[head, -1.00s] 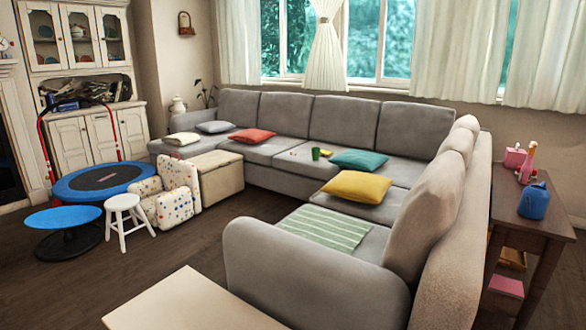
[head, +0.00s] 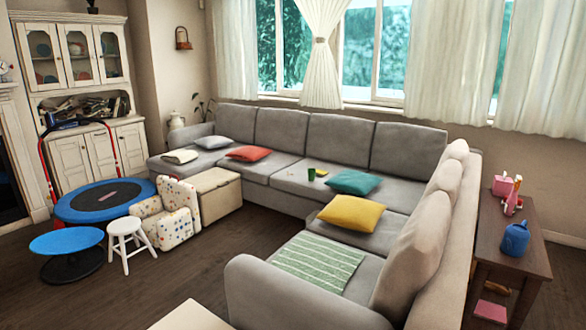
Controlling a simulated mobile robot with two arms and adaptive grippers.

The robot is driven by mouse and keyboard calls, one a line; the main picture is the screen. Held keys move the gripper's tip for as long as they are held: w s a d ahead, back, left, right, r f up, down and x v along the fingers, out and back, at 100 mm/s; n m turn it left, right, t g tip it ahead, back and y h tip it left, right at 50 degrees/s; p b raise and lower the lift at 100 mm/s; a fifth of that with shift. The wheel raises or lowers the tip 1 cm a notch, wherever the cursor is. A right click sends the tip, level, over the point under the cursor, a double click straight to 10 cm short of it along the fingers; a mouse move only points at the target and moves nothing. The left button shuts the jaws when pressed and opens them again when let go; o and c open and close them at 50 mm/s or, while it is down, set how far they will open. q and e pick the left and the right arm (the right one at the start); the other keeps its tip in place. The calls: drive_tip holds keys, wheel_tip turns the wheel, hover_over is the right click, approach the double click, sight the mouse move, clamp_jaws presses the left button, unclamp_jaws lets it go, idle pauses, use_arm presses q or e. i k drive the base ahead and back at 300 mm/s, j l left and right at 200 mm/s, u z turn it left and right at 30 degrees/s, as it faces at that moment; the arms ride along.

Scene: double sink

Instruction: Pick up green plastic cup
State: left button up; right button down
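A small green cup (head: 311,174) stands on the seat of the grey sectional sofa (head: 280,180), in the head view, just left of a teal cushion (head: 353,182). A small yellow item (head: 322,172) lies close beside the cup, too small to make out. Neither of my grippers shows in the head view.
A pale table (head: 192,318) is at the bottom edge. A white stool (head: 125,231), blue round table (head: 66,243), trampoline (head: 105,200), spotted child's armchair (head: 172,215) and beige ottoman (head: 215,192) stand left. Dark floor (head: 190,268) is open before the sofa. A side table (head: 512,243) stands right.

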sight(312, 175)
drive_tip(key=j+u, duration=0.2)
drive_tip(key=u, duration=0.15)
drive_tip(key=j+u, duration=0.2)
drive_tip(key=u, duration=0.15)
drive_tip(key=i+j+u, duration=0.45)
drive_tip(key=i+j, duration=0.15)
drive_tip(key=j, duration=0.25)
drive_tip(key=i+j+u, duration=0.45)
drive_tip(key=i+j, duration=0.3)
drive_tip(key=i, duration=0.75)
drive_tip(key=i+j, duration=0.15)
drive_tip(key=i, duration=0.65)
drive_tip(key=i+l+z, duration=0.15)
drive_tip(key=i+z, duration=0.35)
drive_tip(key=i+j+z, duration=0.1)
drive_tip(key=i+z, duration=0.4)
drive_tip(key=i+j+z, duration=0.25)
drive_tip(key=i+z, duration=0.25)
drive_tip(key=i+l+z, duration=0.2)
drive_tip(key=i+z, duration=0.7)
drive_tip(key=i, duration=0.15)
drive_tip(key=i+j+z, duration=0.2)
drive_tip(key=i+z, duration=0.25)
drive_tip(key=i+j+z, duration=0.1)
drive_tip(key=i+z, duration=0.3)
drive_tip(key=i, duration=1.35)
